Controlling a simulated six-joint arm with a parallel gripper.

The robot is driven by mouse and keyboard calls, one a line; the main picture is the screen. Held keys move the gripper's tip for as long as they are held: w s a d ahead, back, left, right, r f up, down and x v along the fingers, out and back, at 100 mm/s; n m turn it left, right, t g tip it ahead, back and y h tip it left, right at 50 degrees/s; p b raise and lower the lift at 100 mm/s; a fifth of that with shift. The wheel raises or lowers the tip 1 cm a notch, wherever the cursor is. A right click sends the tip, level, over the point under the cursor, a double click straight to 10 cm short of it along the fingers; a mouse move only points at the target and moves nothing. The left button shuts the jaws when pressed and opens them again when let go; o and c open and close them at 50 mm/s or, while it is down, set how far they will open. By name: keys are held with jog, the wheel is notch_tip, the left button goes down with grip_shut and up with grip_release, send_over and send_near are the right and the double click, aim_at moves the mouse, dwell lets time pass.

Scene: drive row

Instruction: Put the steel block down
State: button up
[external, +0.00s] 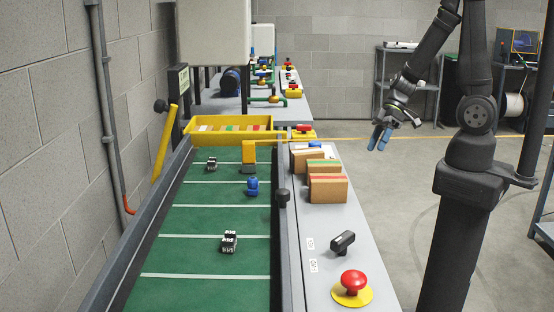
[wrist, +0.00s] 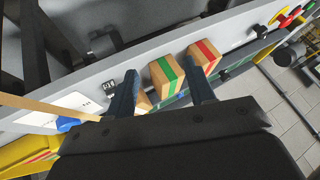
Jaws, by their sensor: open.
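My gripper (external: 380,139) hangs in the air to the right of the grey ledge, with its blue fingers pointing down. In the wrist view its two dark fingers (wrist: 163,80) stand apart and nothing is held between them. I cannot clearly identify the steel block. A small black-and-silver block (external: 229,242) lies on the green belt (external: 195,262), and a similar smaller one (external: 212,163) lies farther back. Both are well away from my gripper, and I cannot tell if either is the steel block.
Cardboard boxes with coloured stripes (external: 328,189) stand on the ledge (external: 322,238); green-striped (wrist: 165,77) and red-striped (wrist: 204,56) ones show in the wrist view. A red button (external: 351,281) and black switch (external: 342,242) are nearer. A yellow bin (external: 180,138) spans the belt's far end.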

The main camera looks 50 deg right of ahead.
jog(key=w+d+r+m+t+h, duration=0.1)
jog(key=w+d+r+t+h, duration=0.2)
jog(key=w+r, duration=0.35)
jog(key=t, duration=0.1)
send_near(331, 156)
jog(key=shift+w+a+f+m, duration=0.15)
jog(key=shift+a+f, duration=0.15)
jog(key=shift+f, duration=0.3)
jog(key=shift+s+a+f+m, duration=0.15)
jog(key=shift+a+f, duration=0.15)
jog(key=shift+f, duration=0.35)
jog(key=shift+x, duration=1.05)
jog(key=shift+w, duration=0.15)
jog(key=shift+x, duration=2.55)
jog(key=shift+w+r, duration=0.1)
jog(key=shift+w, duration=0.05)
grip_shut()
